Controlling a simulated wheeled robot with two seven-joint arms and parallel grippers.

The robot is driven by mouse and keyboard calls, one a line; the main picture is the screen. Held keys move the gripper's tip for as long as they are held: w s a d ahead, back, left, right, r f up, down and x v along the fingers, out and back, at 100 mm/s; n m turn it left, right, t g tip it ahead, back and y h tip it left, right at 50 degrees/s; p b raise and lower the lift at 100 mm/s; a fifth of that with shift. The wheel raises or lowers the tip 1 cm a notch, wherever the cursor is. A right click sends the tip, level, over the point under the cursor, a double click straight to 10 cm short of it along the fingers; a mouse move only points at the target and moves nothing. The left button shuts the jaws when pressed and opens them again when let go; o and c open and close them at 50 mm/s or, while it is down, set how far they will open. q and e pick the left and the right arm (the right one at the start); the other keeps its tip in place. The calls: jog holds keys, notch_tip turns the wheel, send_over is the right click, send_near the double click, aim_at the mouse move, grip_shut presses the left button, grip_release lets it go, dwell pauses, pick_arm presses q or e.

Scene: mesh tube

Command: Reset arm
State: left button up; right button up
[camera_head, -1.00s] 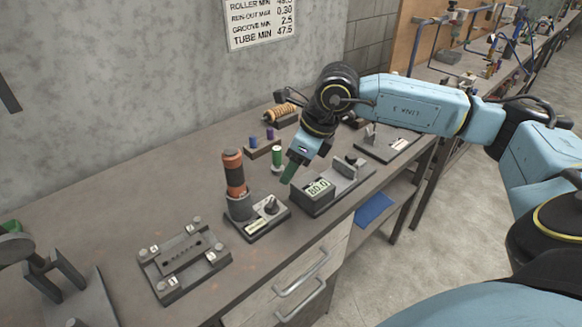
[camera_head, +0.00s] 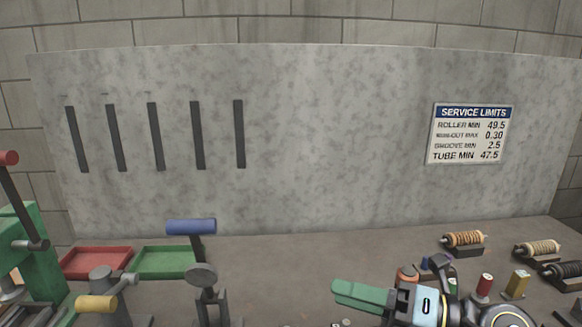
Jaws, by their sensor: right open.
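My right gripper (camera_head: 345,292) shows at the bottom centre-right of the head view, its green fingers pointing left. It is open, and I see nothing held between the fingers. Part of my right wrist shows behind it and hides some of the bench. An orange-topped cylinder (camera_head: 407,275) stands just behind the wrist. My left gripper is not in view.
A red tray (camera_head: 97,262) and a green tray (camera_head: 165,262) lie on the bench at left. A stand with a blue handle (camera_head: 191,227) and a green press (camera_head: 42,265) are near. Wound rollers (camera_head: 465,239) lie at right. A limits sign (camera_head: 470,133) hangs behind.

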jog(key=w+d+m+t+h, duration=0.2)
jog(key=d+m+t+h, duration=0.3)
jog(key=m, duration=0.6)
jog(key=w+d+m+t+h, duration=0.1)
jog(key=d+m+t+h, duration=0.1)
jog(key=m+t+h, duration=0.5)
jog(key=s+d+f+m+g+h, duration=0.2)
jog(key=d+f+m+g+h, duration=0.1)
jog(key=f+m, duration=0.4)
jog(key=s+d+f+m+g+h, duration=0.2)
jog(key=d+f+m+h, duration=0.15)
jog(key=f+m, duration=0.3)
jog(key=s+f+m+g+y, duration=0.1)
jog(key=s+f+m+g, duration=0.2)
jog(key=s+f+g, duration=0.55)
jog(key=s+f+m+g+y, duration=0.1)
jog(key=s+f+m+g, duration=0.3)
jog(key=s, duration=0.7)
notch_tip(320, 180, down, 25)
jog(key=n, duration=0.2)
jog(key=s+d+f, duration=0.2)
jog(key=s+f, duration=1.3)
jog(key=s, duration=0.2)
jog(key=shift+d+f+g, duration=0.15)
jog(key=shift+g, duration=0.2)
